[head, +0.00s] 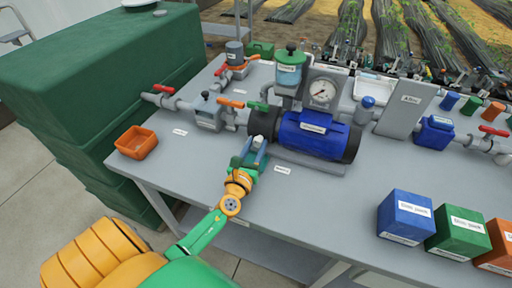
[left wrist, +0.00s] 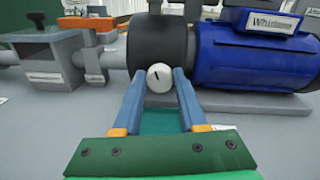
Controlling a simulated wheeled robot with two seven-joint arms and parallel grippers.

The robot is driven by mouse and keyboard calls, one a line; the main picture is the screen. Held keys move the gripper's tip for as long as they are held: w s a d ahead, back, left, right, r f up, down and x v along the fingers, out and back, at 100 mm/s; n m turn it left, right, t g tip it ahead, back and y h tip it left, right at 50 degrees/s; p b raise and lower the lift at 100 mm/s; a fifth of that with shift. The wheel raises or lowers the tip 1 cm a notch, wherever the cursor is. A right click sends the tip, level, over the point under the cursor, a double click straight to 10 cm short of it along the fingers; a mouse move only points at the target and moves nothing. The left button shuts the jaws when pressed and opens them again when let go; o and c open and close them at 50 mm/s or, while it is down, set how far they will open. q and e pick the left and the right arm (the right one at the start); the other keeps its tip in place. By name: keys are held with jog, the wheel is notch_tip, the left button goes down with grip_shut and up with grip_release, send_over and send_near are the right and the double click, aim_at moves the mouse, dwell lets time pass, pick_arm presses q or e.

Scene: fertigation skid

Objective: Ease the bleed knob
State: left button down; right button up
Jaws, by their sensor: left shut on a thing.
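The bleed knob is a small white round knob with a dark line on its face (left wrist: 159,77), at the front of the black pump housing (left wrist: 160,43). The line stands close to upright. My left gripper (left wrist: 160,84) is shut on the knob, with one blue-grey finger on each side of it. In the head view my left gripper (head: 254,147) reaches the front of the black housing (head: 264,122), left of the blue motor (head: 314,135). There the fingers hide the knob. My right gripper is not in view.
Grey pipes with orange-handled valves (head: 231,103) run left of the pump. A pressure gauge (head: 322,92) and a green-topped clear vessel (head: 289,72) stand behind it. An orange bin (head: 136,142) sits at the left edge. Labelled boxes (head: 405,217) stand front right. The front middle of the bench is clear.

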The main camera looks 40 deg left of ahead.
pick_arm(q)
jog(key=n+b, duration=0.1)
jog(key=n, duration=0.5)
jog(key=shift+a, duration=0.1)
jog(key=n+b, duration=0.1)
jog(key=n, duration=0.4)
jog(key=shift+h, duration=0.4)
jog(key=shift+n, duration=0.4)
jog(key=shift+c, duration=2.3)
grip_release()
jog(key=shift+w, duration=0.1)
jog(key=v, duration=0.7)
jog(key=shift+b, duration=0.35)
